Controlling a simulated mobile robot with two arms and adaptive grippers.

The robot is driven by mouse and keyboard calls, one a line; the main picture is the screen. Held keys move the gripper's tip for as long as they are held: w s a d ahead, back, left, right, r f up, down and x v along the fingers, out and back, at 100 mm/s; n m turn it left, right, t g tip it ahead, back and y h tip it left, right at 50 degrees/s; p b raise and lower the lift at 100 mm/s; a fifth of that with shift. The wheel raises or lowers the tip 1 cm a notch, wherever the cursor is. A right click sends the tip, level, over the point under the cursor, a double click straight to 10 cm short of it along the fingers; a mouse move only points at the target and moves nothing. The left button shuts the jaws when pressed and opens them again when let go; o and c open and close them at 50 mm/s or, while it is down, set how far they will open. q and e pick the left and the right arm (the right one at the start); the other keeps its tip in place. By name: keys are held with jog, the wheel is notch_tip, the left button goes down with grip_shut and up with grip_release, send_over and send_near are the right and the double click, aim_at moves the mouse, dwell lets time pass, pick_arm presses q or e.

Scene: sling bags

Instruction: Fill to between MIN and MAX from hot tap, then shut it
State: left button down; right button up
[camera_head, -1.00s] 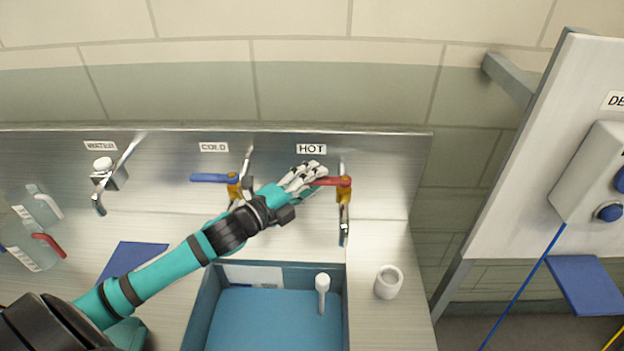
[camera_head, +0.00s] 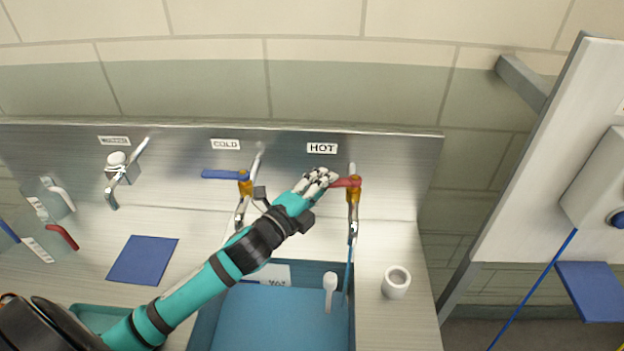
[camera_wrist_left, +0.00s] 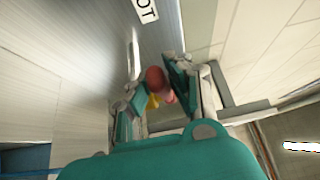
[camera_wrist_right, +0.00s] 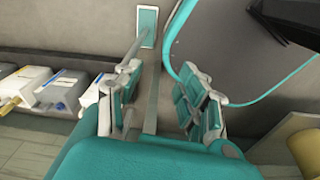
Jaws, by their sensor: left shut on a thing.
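My left gripper (camera_head: 322,180) is shut on the red lever of the hot tap (camera_head: 347,183), under the HOT label (camera_head: 322,148). In the left wrist view the red lever (camera_wrist_left: 156,80) lies between the fingers. A thin blue stream (camera_head: 348,270) runs from the tap's spout down into the blue basin (camera_head: 350,325). The basin's back wall has a white marked panel (camera_head: 274,274), partly hidden by my left arm. The liquid level is hard to tell. My right gripper (camera_wrist_right: 160,105) shows only in its own wrist view, open and empty.
The cold tap (camera_head: 244,185) with a blue lever stands left of the hot one, and another tap (camera_head: 117,165) further left. A white cup (camera_head: 396,282) stands right of the basin. A white-topped upright piece (camera_head: 330,290) is in the basin.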

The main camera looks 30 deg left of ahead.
pick_arm(q)
jog(key=shift+s+d+f+n+y, duration=0.1)
jog(key=shift+s+d+n+y, duration=0.1)
jog(key=shift+n+y, duration=0.25)
jog(key=shift+s+d+n+y, duration=0.15)
jog(key=shift+n+y, duration=0.1)
jog(key=shift+y, duration=0.4)
jog(key=shift+a, duration=0.1)
jog(key=c, duration=1.3)
grip_release()
jog(key=s, duration=0.8)
jog(key=s+a, duration=0.1)
jog(key=s, duration=0.3)
